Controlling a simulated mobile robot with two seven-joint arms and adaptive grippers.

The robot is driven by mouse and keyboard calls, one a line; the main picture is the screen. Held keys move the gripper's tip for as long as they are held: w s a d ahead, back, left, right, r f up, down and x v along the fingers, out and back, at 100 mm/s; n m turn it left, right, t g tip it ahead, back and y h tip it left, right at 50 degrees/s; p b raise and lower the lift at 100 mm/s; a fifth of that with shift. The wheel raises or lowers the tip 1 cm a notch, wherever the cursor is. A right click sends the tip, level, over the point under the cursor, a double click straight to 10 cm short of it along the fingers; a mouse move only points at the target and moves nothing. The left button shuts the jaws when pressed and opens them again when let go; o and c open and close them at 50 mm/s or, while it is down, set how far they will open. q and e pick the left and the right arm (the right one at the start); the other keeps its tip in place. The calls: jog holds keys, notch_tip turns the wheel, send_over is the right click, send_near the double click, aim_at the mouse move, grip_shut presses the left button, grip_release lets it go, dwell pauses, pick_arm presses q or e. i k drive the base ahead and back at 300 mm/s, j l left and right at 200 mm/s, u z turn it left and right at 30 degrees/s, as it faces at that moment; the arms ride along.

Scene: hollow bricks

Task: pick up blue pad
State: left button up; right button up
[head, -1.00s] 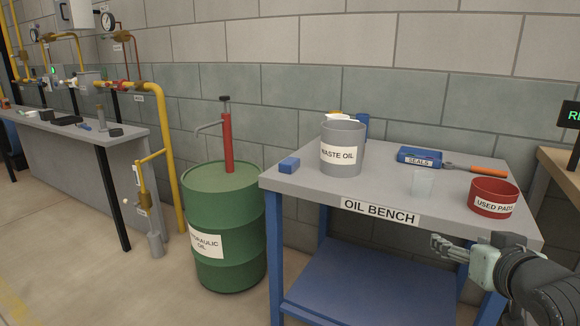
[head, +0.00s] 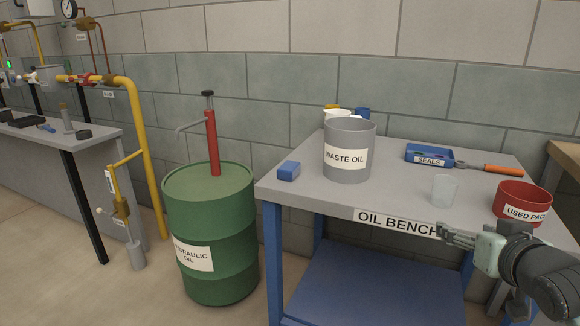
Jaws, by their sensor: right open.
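The blue pad (head: 289,171) is a small blue block lying on the grey top of the oil bench (head: 310,196), near its left front corner. It is left of the grey waste oil bucket (head: 349,150), with a small gap between them. My right gripper (head: 442,235) is open and empty at the front edge of the bench, by the right end of the OIL BENCH label. It is well to the right of the pad and points left. My left gripper is not in view.
A red used-parts bowl (head: 522,202), a clear cup (head: 443,190), a blue seals tray (head: 429,155) and an orange-handled tool (head: 503,170) are on the bench's right half. A green oil drum (head: 210,232) with a red pump (head: 213,142) stands left of the bench.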

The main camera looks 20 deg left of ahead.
aim_at(289, 169)
jog(key=i+j+z, duration=0.1)
jog(key=j, duration=0.2)
jog(key=i+j+z, duration=0.1)
jog(key=i+j, duration=0.15)
jog(key=i+j+z, duration=0.1)
jog(key=i+j, duration=0.35)
jog(key=i, duration=0.55)
jog(key=k+j, duration=0.2)
jog(key=k, duration=0.3)
jog(key=k+j, duration=0.2)
jog(key=k, duration=0.3)
jog(key=i+l, duration=0.2)
jog(key=i, duration=0.3)
jog(key=i+l, duration=0.2)
jog(key=i, duration=0.3)
